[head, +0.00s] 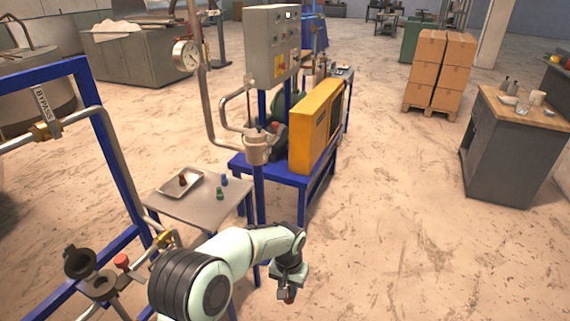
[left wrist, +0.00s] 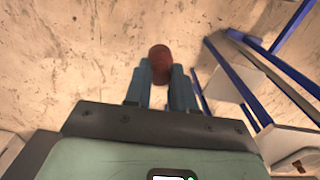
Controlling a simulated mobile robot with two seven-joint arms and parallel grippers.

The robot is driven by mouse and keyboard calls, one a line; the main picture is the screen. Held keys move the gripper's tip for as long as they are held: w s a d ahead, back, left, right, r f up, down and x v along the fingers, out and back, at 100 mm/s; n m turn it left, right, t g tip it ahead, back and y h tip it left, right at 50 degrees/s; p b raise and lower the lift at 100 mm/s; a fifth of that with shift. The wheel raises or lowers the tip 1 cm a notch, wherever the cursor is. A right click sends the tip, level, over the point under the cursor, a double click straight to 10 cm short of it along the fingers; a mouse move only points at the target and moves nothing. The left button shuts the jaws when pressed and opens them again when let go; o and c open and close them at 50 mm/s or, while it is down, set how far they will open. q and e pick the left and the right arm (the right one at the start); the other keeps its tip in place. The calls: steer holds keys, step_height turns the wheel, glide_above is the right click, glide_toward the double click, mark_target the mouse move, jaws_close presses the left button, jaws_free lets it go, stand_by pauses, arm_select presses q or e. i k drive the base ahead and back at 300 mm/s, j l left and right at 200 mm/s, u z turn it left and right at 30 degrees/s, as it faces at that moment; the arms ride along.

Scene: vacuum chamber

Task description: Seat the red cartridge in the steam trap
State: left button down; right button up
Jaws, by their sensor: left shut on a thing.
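My left gripper (head: 289,292) hangs over open floor at the bottom middle of the head view. It is shut on the red cartridge (head: 290,297). In the left wrist view the cartridge's rounded dark red end (left wrist: 160,57) shows between the two fingers (left wrist: 160,88). What looks like the steam trap (head: 100,284) is on the pipework at the lower left, with its black cap (head: 80,263) swung open. The gripper is well to the right of it and apart from it. The inside of the trap is too small to make out. My right gripper is not in view.
A small grey table (head: 190,207) holds a tray (head: 160,184) with a dark reddish piece, plus a green piece (head: 219,192) and a blue piece (head: 224,180). A red-topped valve (head: 122,262) stands beside the trap. Blue frame posts (head: 110,150) rise nearby.

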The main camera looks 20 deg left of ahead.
mark_target(113, 285)
steer(key=i+j+z, duration=0.1)
steer(key=i+z, duration=0.15)
steer(key=i, duration=0.2)
steer(key=i+j+z, duration=0.25)
steer(key=i, duration=0.2)
steer(key=l+z, duration=0.1)
steer(key=z, duration=7.35)
steer(key=l+z, duration=0.15)
steer(key=z, duration=1.3)
steer(key=i+j, duration=0.05)
